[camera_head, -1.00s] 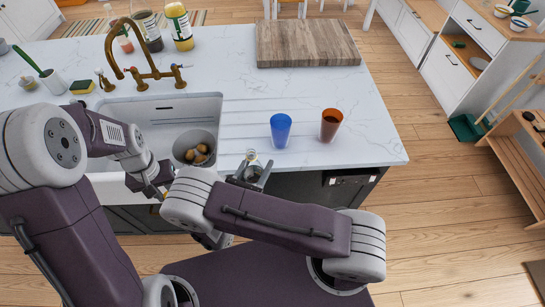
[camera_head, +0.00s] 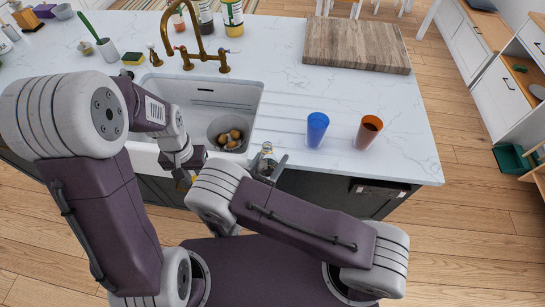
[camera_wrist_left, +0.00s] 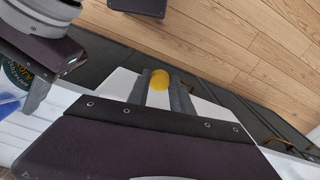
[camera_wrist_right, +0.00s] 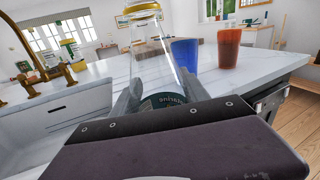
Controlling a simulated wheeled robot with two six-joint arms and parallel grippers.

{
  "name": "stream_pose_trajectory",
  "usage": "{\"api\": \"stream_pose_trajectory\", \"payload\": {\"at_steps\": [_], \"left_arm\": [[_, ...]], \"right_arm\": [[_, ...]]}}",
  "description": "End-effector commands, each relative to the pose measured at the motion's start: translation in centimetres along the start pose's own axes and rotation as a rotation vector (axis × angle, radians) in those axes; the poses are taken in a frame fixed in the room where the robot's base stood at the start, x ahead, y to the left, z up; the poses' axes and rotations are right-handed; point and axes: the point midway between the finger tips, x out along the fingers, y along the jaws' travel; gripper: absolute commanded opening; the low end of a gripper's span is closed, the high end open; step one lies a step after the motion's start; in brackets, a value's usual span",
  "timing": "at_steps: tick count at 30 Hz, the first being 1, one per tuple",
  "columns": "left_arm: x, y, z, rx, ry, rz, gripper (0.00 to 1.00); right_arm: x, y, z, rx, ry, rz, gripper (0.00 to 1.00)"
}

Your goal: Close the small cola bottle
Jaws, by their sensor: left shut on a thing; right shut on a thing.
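The small cola bottle (camera_head: 267,165) is clear glass and looks empty. It stands upright in my right gripper (camera_head: 270,170), in front of the counter edge. In the right wrist view, the fingers (camera_wrist_right: 160,95) are shut around the bottle (camera_wrist_right: 150,58) near its green label, and its neck reaches the top of the picture. A yellow cap (camera_wrist_left: 160,79) is pinched between the fingertips of my left gripper (camera_wrist_left: 163,88). In the head view, my left gripper (camera_head: 188,172) is left of the bottle and apart from it, in front of the sink.
The sink (camera_head: 250,100) holds a bowl with several round brown things. A blue cup (camera_head: 317,130) and a brown cup (camera_head: 368,132) stand on the counter (camera_head: 410,150), right of the bottle. A wooden board (camera_head: 357,45) lies behind them.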

Motion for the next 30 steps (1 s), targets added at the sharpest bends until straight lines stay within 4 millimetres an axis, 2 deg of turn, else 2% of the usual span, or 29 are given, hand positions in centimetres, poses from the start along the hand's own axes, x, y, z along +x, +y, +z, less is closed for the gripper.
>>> {"api": "stream_pose_trajectory", "payload": {"at_steps": [1, 5, 8, 14, 21, 27, 30], "left_arm": [[-1.1, 0.0, -0.4, 0.020, 0.010, -0.001, 0.00], [-3.6, 0.8, -1.5, 0.089, 0.009, -0.002, 0.00], [-5.8, 2.2, -2.5, 0.163, 0.010, -0.003, 0.00], [-11.1, 6.9, -4.4, 0.350, 0.011, -0.004, 0.00], [-16.8, 14.4, -5.2, 0.573, 0.008, -0.005, 0.00], [-18.9, 19.4, -4.5, 0.705, 0.004, -0.007, 0.00], [-19.0, 20.6, -3.7, 0.742, 0.003, -0.008, 0.00]], "right_arm": [[0.0, 0.0, 0.0, 0.000, -0.001, 0.000, 0.00], [0.0, 0.0, 0.0, 0.000, -0.001, 0.000, 0.00], [0.0, 0.0, 0.0, 0.000, -0.001, 0.000, 0.00], [0.0, 0.0, 0.0, 0.000, -0.001, 0.000, 0.00], [0.0, 0.0, 0.0, 0.000, -0.001, 0.000, 0.00], [0.0, 0.0, 0.0, 0.000, -0.001, 0.000, 0.00], [0.0, 0.0, 0.0, 0.000, -0.001, 0.000, 0.00]]}}
